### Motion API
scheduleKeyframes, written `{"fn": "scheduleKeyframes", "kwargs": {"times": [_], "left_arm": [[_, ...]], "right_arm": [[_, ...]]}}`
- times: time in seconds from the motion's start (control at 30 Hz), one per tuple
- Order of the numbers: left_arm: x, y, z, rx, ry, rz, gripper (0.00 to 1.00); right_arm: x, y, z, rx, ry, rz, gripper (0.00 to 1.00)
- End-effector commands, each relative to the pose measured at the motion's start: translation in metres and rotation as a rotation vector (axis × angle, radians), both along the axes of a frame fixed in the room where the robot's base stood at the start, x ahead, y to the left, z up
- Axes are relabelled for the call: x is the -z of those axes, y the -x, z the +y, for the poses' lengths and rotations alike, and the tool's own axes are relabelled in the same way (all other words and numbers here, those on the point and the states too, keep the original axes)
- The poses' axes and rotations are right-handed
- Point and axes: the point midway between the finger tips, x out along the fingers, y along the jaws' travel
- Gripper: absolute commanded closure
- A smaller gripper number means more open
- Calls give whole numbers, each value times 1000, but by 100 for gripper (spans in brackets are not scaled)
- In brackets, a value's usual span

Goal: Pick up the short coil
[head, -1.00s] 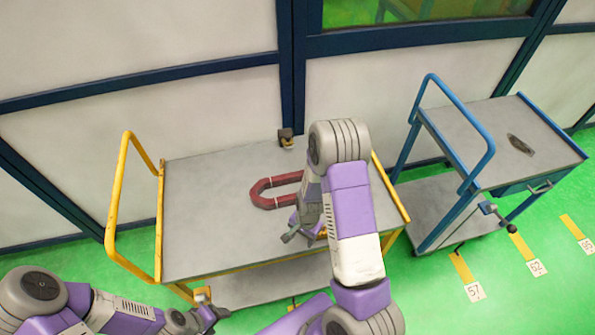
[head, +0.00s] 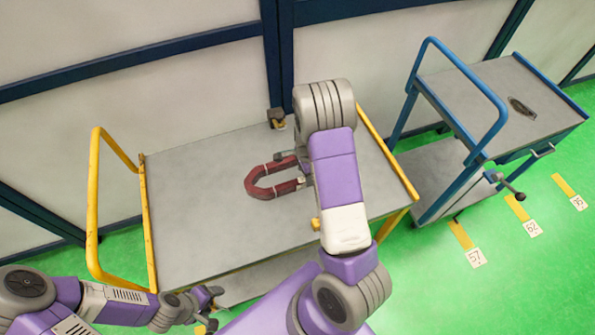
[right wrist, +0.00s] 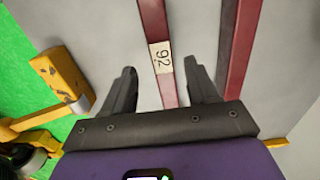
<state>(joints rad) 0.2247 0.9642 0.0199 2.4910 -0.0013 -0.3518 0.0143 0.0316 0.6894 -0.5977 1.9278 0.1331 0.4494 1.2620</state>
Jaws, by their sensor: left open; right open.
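A dark red U-shaped coil (head: 262,191) with pale bands lies on the grey top of the yellow-handled cart (head: 200,235). Its right end is hidden behind my right arm in the head view. The second bar (right wrist: 240,50) is right of the fingers. My left gripper (head: 208,298) is open and empty near the cart's front left.
A blue-framed cart (head: 470,120) stands at the right with a small dark object (head: 521,107) on top. A small dark block (head: 277,118) is at the yellow cart's back edge, near the wall. The left part of the cart top is clear.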

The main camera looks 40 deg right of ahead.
Motion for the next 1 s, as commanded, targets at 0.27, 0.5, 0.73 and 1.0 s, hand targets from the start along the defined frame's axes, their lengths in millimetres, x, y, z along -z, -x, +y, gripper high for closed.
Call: {"fn": "scheduleKeyframes", "kwargs": {"times": [0.27, 0.5, 0.73, 1.0], "left_arm": [[8, 0, 0, 0, 0, 0, 36], [8, 0, 0, 0, 0, 0, 36], [8, 0, 0, 0, 0, 0, 36], [8, 0, 0, 0, 0, 0, 36]], "right_arm": [[41, -4, 4, 0, -1, 2, 42], [47, -5, 4, -1, 0, -1, 42], [47, -5, 4, -1, 0, -1, 63], [47, -5, 4, -1, 0, -1, 100]]}}
